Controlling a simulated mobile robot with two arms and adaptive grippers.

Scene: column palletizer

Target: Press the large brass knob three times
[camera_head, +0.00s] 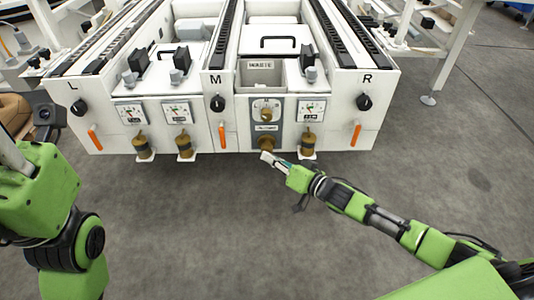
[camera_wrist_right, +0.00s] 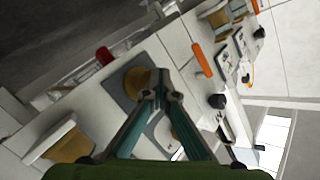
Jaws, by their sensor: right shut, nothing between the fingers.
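The large brass knob (camera_head: 265,142) sits low on the grey middle panel of the white machine, below a dial. It also shows in the wrist view (camera_wrist_right: 136,80), a round brass disc on a grey plate. My right gripper (camera_head: 266,157) is just below and in front of the knob. In the wrist view its fingertips (camera_wrist_right: 161,97) are together and empty, overlapping the knob's edge. I cannot tell whether they touch it. Of my left arm, only green links show at the left; its gripper is out of view.
Smaller brass fittings (camera_head: 184,146) stick out along the machine's lower edge, one (camera_head: 308,141) just right of the knob. Orange handles (camera_head: 355,134) and black selector knobs (camera_head: 364,102) are on the front face. The grey floor (camera_head: 200,220) before the machine is clear.

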